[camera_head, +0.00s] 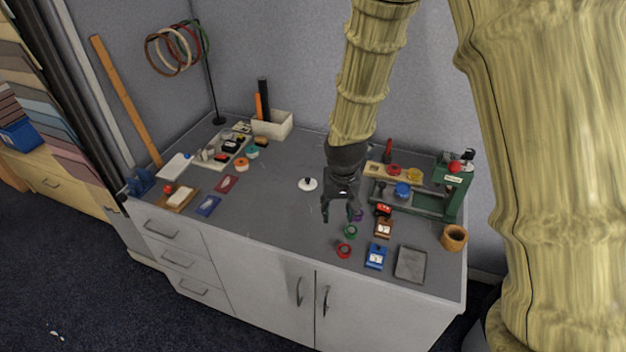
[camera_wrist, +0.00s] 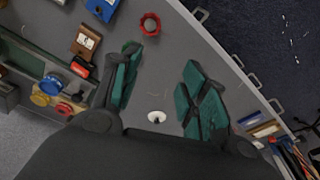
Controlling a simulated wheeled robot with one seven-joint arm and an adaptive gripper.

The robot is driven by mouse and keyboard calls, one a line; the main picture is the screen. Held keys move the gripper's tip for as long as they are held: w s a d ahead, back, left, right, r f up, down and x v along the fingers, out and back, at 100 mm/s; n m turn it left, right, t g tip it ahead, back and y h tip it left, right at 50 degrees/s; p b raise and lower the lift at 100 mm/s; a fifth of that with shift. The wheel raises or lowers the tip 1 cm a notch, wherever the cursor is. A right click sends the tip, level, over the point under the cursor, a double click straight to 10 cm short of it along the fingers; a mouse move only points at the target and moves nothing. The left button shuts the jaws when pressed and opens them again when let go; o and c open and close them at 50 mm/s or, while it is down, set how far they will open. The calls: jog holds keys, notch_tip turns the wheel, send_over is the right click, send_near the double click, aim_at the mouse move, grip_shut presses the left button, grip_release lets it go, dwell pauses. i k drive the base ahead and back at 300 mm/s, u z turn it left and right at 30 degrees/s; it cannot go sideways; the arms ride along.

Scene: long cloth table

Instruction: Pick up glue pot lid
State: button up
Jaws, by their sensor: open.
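The glue pot lid appears to be a small white disc with a dark knob (camera_head: 307,184), lying on the grey tabletop near its middle. In the wrist view the lid (camera_wrist: 156,117) shows between the finger bases, close to the edge of my palm and partly cut off by it. My gripper (camera_head: 340,213) is open and empty, pointing down to the right of the lid in the head view, apart from it. Its green-padded fingers (camera_wrist: 161,62) are spread wide in the wrist view.
Green, red and purple rings stand near my gripper, including a red ring (camera_head: 344,250). A green machine (camera_head: 455,185), a brown pot (camera_head: 454,238) and a grey tray (camera_head: 410,264) are at the right. Small items crowd the left; the tabletop around the lid is clear.

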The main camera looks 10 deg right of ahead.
aim_at(307, 184)
jog(key=i, duration=0.85)
jog(key=u, duration=0.05)
